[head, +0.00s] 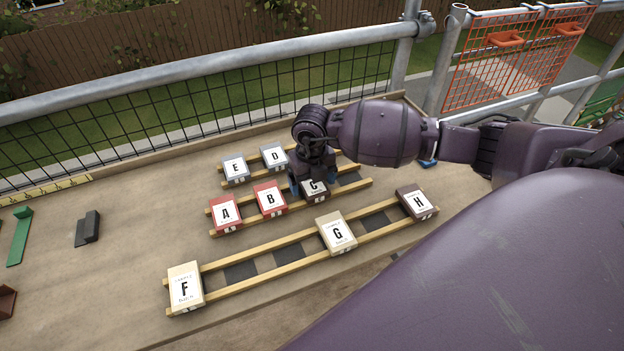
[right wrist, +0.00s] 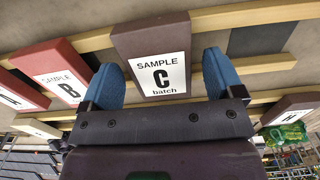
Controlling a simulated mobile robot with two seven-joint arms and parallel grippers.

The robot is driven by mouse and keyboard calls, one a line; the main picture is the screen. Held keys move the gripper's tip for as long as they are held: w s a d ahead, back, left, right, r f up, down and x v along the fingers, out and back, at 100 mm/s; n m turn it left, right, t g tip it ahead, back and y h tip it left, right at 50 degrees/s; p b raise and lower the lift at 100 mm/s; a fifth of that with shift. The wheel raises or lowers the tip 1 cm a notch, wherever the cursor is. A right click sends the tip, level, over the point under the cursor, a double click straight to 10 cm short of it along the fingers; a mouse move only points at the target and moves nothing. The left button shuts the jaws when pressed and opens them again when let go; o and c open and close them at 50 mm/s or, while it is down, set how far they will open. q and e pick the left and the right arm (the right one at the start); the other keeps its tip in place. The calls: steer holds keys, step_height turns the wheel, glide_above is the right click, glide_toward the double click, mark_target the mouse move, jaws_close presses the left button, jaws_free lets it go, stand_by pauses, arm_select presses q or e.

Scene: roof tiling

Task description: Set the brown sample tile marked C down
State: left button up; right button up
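The brown sample tile marked C (head: 314,189) lies across the middle pair of wooden rails (head: 352,187), just right of red tile B (head: 270,199). In the right wrist view tile C (right wrist: 160,72) shows its label upright between my blue fingers. My right gripper (head: 313,180) is low over the tile with one finger on each side. The right wrist view shows a gap between the tile and the right finger (right wrist: 218,75); the left finger (right wrist: 107,87) is close to the tile's edge. The gripper looks open. My left gripper is not in view.
Red tile A (head: 225,212) is left of B. Grey tiles E (head: 235,169) and D (head: 273,157) lie on the back rails. Tiles F (head: 185,288), G (head: 336,233) and dark H (head: 417,202) lie on the front rails. A metal guardrail (head: 200,70) runs behind.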

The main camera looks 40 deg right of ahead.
mark_target(312, 183)
steer(key=shift+r, duration=0.1)
steer(key=shift+r, duration=0.3)
arm_select(q)
steer(key=shift+s+a+r+p, duration=0.15)
steer(key=shift+s+r+p, duration=0.25)
steer(key=shift+p, duration=0.35)
arm_select(e)
step_height(312, 183, up, 12)
arm_select(q)
steer(key=shift+w, duration=0.25)
